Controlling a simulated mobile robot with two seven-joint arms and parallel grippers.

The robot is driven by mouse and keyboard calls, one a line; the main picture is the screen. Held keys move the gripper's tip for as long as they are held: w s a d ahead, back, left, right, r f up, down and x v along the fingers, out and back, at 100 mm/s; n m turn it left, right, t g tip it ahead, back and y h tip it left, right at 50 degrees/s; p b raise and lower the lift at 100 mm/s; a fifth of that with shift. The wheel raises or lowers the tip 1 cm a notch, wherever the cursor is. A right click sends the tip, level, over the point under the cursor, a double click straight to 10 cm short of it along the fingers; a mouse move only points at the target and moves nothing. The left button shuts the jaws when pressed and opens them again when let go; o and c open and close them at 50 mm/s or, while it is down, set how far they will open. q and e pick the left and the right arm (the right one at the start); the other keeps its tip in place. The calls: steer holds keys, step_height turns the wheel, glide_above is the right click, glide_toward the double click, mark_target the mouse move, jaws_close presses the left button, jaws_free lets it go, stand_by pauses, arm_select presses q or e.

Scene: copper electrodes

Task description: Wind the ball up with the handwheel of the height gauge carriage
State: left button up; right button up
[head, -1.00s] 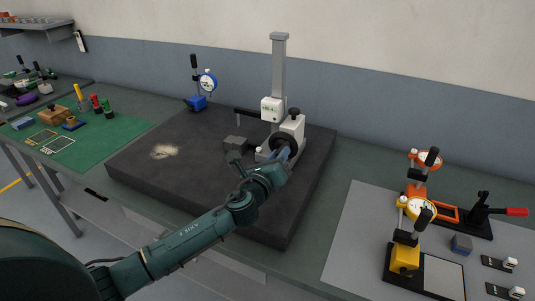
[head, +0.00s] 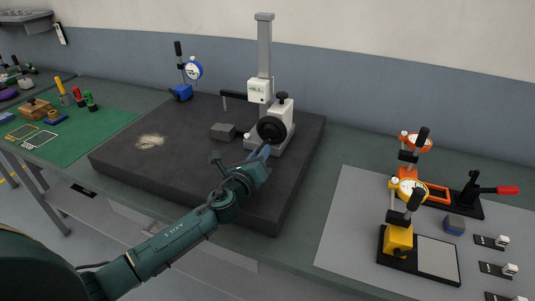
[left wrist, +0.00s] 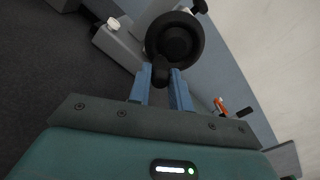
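The height gauge has a grey column (head: 264,60) and a white carriage (head: 259,91). A dark arm (head: 235,94) reaches left from the carriage; the ball at its end is too small to make out. The black handwheel (head: 271,130) faces me low on the gauge and also shows in the left wrist view (left wrist: 176,38). My left gripper (head: 264,151) is at the wheel's lower edge. My right gripper is not in view.
The gauge stands on a dark surface plate (head: 190,160). A grey block (head: 223,131) lies left of its base. A blue dial stand (head: 182,92) is behind. Yellow (head: 398,240) and orange (head: 436,190) fixtures stand on a grey mat (head: 345,230) at right.

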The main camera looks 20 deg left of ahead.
arm_select(q)
steer(key=o, duration=0.5)
steer(key=shift+c, duration=0.2)
steer(key=shift+s+a+p, duration=0.15)
steer(key=shift+s+p, duration=0.3)
steer(key=shift+s, duration=2.55)
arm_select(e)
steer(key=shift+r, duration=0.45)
arm_select(q)
steer(key=shift+s+f, duration=0.2)
steer(key=shift+s, duration=0.7)
steer(key=s+b, duration=0.2)
steer(key=s, duration=0.9)
steer(key=shift+s+a+r+b, duration=0.15)
steer(key=shift+s+r+b, duration=0.05)
steer(key=shift+b, duration=0.1)
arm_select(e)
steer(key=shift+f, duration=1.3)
